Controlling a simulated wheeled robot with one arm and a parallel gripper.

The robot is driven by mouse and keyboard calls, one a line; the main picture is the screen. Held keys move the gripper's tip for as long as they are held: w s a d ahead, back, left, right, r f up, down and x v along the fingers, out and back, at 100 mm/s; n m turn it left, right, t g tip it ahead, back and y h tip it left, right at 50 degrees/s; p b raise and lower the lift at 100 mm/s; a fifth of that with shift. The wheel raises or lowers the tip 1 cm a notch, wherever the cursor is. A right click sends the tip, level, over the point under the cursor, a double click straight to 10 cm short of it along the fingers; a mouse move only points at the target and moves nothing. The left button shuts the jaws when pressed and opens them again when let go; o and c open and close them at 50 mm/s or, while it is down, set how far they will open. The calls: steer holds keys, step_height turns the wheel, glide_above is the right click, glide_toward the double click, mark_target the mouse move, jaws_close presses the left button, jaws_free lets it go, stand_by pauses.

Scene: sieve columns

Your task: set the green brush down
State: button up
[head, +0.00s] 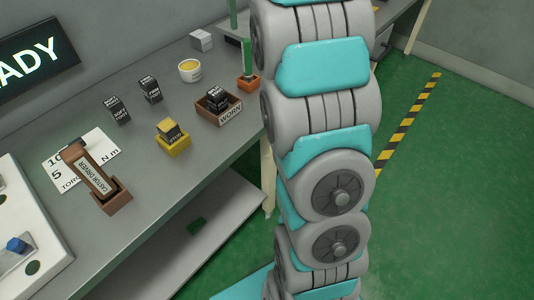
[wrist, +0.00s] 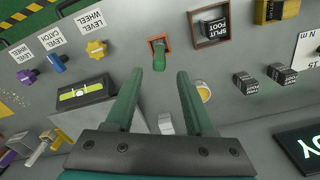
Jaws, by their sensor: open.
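The green brush (head: 247,56) stands upright in a small orange-brown holder (head: 248,83) near the bench's right edge, beside my arm. In the wrist view the brush (wrist: 162,60) shows end-on in its holder (wrist: 157,39), lined up between my fingertips. My gripper (wrist: 160,73) is open, with a green finger on each side and a gap to the brush on both sides. Neither finger appears to touch it. In the head view I cannot clearly make out my gripper. The brush's lower end is hidden in the holder.
A yellow block (head: 173,142), black blocks (head: 118,110) and a brown driver (head: 92,170) are farther along the bench (head: 150,200).

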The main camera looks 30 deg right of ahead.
steer(key=s+a+f, duration=0.4)
steer(key=s+f, duration=0.2)
steer(key=s, duration=0.5)
steer(key=s+a+f+g, duration=0.1)
steer(key=s+a+f, duration=0.4)
steer(key=s, duration=0.7)
steer(key=s+a+f+g, duration=0.1)
steer(key=s+a+f, duration=0.3)
steer(key=s+f, duration=0.4)
steer(key=s, duration=0.3)
steer(key=shift+s+a+f, duration=0.15)
steer(key=shift+s+f, duration=0.15)
steer(key=shift+f, duration=0.05)
